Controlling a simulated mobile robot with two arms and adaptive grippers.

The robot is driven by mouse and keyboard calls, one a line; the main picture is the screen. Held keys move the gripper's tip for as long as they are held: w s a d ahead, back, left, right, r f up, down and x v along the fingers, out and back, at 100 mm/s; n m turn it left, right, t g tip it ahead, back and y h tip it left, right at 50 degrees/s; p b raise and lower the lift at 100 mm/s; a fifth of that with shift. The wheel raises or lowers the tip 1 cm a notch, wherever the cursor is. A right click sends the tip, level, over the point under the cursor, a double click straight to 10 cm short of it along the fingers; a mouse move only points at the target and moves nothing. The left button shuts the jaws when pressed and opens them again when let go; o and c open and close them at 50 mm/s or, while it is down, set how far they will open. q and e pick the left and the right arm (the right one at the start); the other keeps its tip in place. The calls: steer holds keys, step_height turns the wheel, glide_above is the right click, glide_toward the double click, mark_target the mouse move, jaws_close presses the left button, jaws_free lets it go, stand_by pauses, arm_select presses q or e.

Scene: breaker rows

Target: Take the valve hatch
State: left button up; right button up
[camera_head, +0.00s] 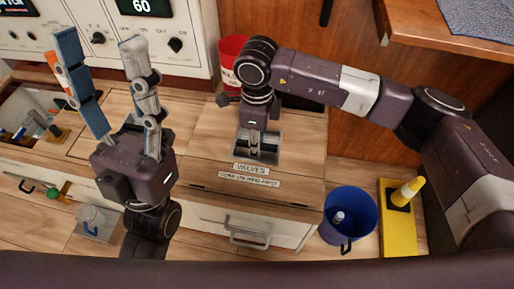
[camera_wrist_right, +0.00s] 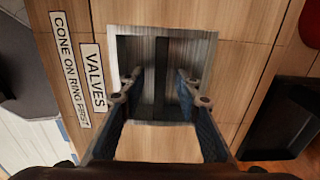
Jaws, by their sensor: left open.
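The valve hatch (camera_wrist_right: 165,50) is a square grey metal plate or recess in the wooden counter, next to the "VALVES" label (camera_head: 251,168). A dark upright strip (camera_wrist_right: 160,75), perhaps its handle or a slot, runs down its middle. My right gripper (camera_wrist_right: 162,90) points down over the hatch, its two fingers apart on either side of the strip. Whether they touch it I cannot tell. In the head view my right gripper (camera_head: 262,155) partly covers the hatch. My left gripper (camera_head: 98,48) is open and empty, fingers pointing up, over the counter's left part.
A blue bucket (camera_head: 348,215) and a yellow cone (camera_head: 407,192) on a yellow base stand right of the counter. A red bin (camera_head: 229,55) stands behind. An open compartment (camera_head: 30,105) lies at left. A drawer handle (camera_head: 247,238) is on the counter front.

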steer(key=shift+f, duration=0.35)
steer(key=shift+c, duration=0.2)
jaws_close()
steer(key=shift+r, duration=0.15)
